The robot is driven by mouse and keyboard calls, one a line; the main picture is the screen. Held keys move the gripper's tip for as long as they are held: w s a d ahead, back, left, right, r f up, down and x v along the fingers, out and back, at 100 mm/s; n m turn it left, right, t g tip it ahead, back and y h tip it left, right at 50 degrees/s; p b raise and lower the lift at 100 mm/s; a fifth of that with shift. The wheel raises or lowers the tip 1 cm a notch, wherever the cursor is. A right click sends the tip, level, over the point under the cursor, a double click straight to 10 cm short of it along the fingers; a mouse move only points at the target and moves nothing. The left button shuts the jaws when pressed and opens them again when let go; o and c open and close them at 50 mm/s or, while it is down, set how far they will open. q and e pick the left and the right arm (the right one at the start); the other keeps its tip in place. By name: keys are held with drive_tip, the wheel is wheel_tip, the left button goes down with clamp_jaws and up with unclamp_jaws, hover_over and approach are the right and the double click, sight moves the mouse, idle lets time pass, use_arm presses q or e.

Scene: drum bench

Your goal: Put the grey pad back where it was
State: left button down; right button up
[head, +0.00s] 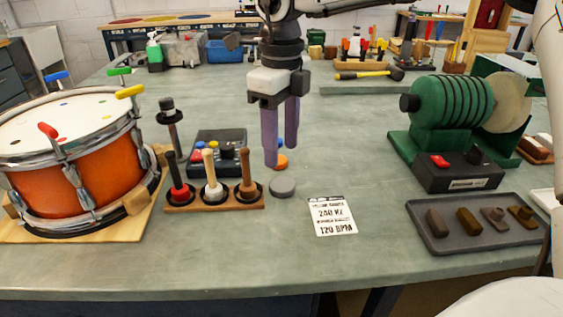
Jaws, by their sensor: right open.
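The grey pad (283,187) is a small round disc lying flat on the green bench top (330,262), just right of the mallet rack. My right gripper (280,151) points down above and slightly behind it, with its purple fingers apart and nothing seen between them. The pad appears apart from the fingers. An orange disc (282,163) lies behind the grey pad, partly hidden by a finger. A bit of blue (281,143) shows behind the fingers. My left gripper is not in view.
A wooden rack (215,206) holds three mallets beside a dark button box (218,147). An orange drum (78,155) stands left. The front middle is clear.

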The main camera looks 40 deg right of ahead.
drive_tip(key=shift+r, duration=2.2)
